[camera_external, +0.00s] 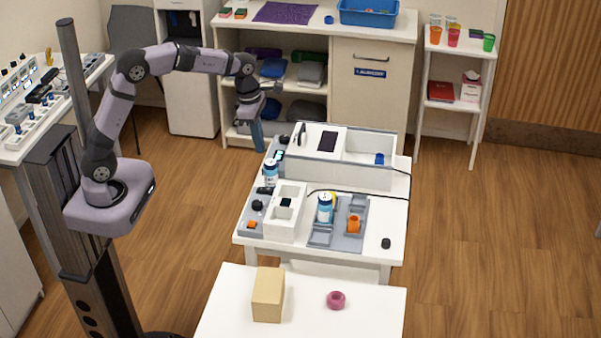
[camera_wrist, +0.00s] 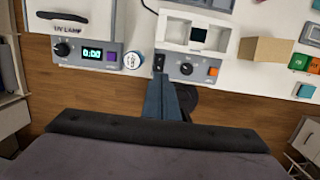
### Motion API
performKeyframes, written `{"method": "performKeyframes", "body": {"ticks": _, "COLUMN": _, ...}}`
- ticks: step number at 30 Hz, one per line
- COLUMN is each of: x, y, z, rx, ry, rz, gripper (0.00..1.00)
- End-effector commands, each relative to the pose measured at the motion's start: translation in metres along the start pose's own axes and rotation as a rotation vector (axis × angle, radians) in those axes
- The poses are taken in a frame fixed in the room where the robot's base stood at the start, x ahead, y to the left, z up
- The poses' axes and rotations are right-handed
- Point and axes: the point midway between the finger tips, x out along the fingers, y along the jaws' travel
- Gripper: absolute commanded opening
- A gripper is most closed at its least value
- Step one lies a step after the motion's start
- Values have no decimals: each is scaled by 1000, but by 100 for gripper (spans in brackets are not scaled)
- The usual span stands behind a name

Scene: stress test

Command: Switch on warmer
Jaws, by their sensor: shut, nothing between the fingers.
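The likely warmer is a white box (camera_external: 285,222) on the white table, with a grey front panel; no label on it is readable. In the wrist view, the white box (camera_wrist: 170,30) has a dark window, and its panel carries a black switch (camera_wrist: 159,62), a black knob (camera_wrist: 186,69) and an orange button (camera_wrist: 212,71). My gripper (camera_wrist: 164,82) is shut and empty, its blue fingers appearing just below the black switch. Contact cannot be told from the wrist view. In the external view, my gripper (camera_external: 258,146) hangs by the table's far left corner.
The UV lamp unit (camera_wrist: 90,53) has a knob, a 0:00 display and a purple button. A white-capped bottle (camera_wrist: 132,60) stands between the two panels. A blue-and-white bottle (camera_external: 324,208) stands in a grey holder. A tan block (camera_external: 268,294) sits on the nearer table.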

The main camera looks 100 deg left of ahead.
Motion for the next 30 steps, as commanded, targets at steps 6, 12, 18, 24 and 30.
{"method": "performKeyframes", "body": {"ticks": 6, "x": 9, "y": 0, "z": 0, "rx": 2, "ry": 3, "rz": -3, "gripper": 0}}
{"method": "performKeyframes", "body": {"ticks": 12, "x": 33, "y": -1, "z": -1, "rx": 3, "ry": 5, "rz": -4, "gripper": 0}}
{"method": "performKeyframes", "body": {"ticks": 18, "x": 69, "y": -1, "z": -1, "rx": 4, "ry": 5, "rz": -3, "gripper": 0}}
{"method": "performKeyframes", "body": {"ticks": 24, "x": 104, "y": -1, "z": -1, "rx": 4, "ry": 5, "rz": -3, "gripper": 0}}
{"method": "performKeyframes", "body": {"ticks": 30, "x": 127, "y": 0, "z": 0, "rx": 4, "ry": 2, "rz": -1, "gripper": 0}}
